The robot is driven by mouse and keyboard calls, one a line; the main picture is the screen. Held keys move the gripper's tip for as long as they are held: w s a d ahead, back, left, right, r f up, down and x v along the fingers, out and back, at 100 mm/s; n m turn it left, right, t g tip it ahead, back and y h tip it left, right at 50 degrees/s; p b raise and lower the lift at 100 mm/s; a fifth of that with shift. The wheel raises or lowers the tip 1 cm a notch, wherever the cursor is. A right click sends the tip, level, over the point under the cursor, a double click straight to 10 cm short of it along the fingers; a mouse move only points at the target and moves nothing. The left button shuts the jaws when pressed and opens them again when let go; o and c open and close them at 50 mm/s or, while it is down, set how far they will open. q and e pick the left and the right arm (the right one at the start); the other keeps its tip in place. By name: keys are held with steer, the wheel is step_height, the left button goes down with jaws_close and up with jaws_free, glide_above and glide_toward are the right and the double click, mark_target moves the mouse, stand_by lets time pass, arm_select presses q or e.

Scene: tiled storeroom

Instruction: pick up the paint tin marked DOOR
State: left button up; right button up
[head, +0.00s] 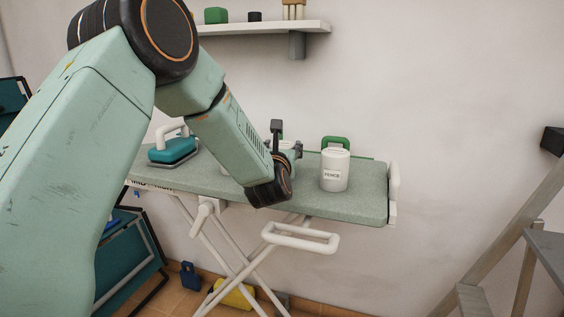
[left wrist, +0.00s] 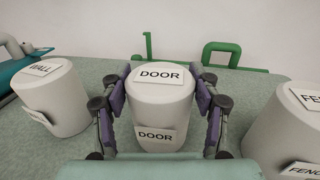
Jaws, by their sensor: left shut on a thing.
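The white paint tin marked DOOR (left wrist: 161,112) stands upright on the grey-green ironing board, with labels on its lid and front. My left gripper (left wrist: 162,100) has its fingers on both sides of this tin and is shut on it. In the head view the left gripper (head: 286,152) is over the board, and my own arm hides most of the tin.
A white tin marked FENCE (head: 335,171) stands close to the right of the DOOR tin. A tin marked WALL (left wrist: 54,98) and a teal iron (head: 173,151) stand to the left. Green-handled things (left wrist: 222,52) lie behind. A wooden stepladder (head: 510,240) is at right.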

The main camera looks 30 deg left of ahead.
arm_select(q)
steer(key=shift+c, duration=1)
steer(key=shift+r, duration=0.1)
